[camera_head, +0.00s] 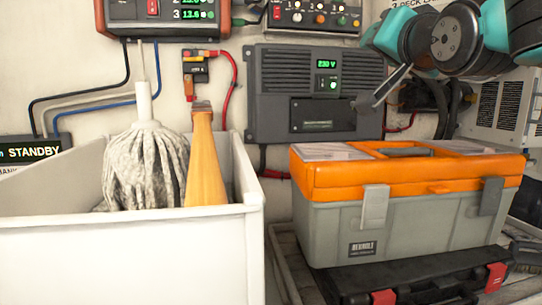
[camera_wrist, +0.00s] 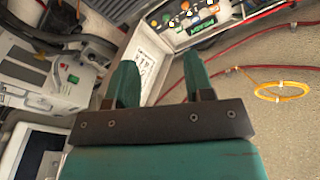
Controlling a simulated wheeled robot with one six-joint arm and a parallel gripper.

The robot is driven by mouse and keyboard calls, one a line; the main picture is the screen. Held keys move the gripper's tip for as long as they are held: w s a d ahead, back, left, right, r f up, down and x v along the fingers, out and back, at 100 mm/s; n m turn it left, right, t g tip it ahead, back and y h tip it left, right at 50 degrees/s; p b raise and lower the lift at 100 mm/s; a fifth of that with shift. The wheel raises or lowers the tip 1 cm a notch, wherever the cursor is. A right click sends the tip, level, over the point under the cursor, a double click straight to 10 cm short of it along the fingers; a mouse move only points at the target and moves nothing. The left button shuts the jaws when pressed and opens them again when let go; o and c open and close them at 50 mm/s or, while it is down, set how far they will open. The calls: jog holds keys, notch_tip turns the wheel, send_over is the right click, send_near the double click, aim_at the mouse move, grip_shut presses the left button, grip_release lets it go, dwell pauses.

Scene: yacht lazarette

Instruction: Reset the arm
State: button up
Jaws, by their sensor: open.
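My arm (camera_head: 455,38) is at the upper right of the head view, raised in front of the wall and above the orange-lidded toolbox. In the wrist view my gripper (camera_wrist: 160,70) shows two teal fingers standing well apart on a dark bar. Nothing is held between them. Behind the fingers are the pale wall and a white label, and a panel with coloured knobs (camera_wrist: 195,22) lies beyond. In the head view I cannot clearly make out the fingertips.
A white bin (camera_head: 130,255) at left holds a mop (camera_head: 147,165) and a wooden-coloured handle (camera_head: 203,165). A dark inverter (camera_head: 285,95) is on the wall. Cables run along it.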

jog(key=s+a+f+n+g+y, duration=0.1)
jog(key=s+a+f+n+g, duration=0.25)
jog(key=f, duration=0.75)
jog(key=s+f+n+g+y, duration=0.2)
jog(key=s+f+g, duration=0.2)
jog(key=f+g, duration=0.45)
jog(key=s+f+n+g, duration=0.6)
jog(key=s+f, duration=0.7)
jog(key=s, duration=0.4)
jog(key=shift+s+d+f+g, duration=0.2)
jog(key=shift+s+g, duration=0.15)
jog(key=shift+g, duration=0.35)
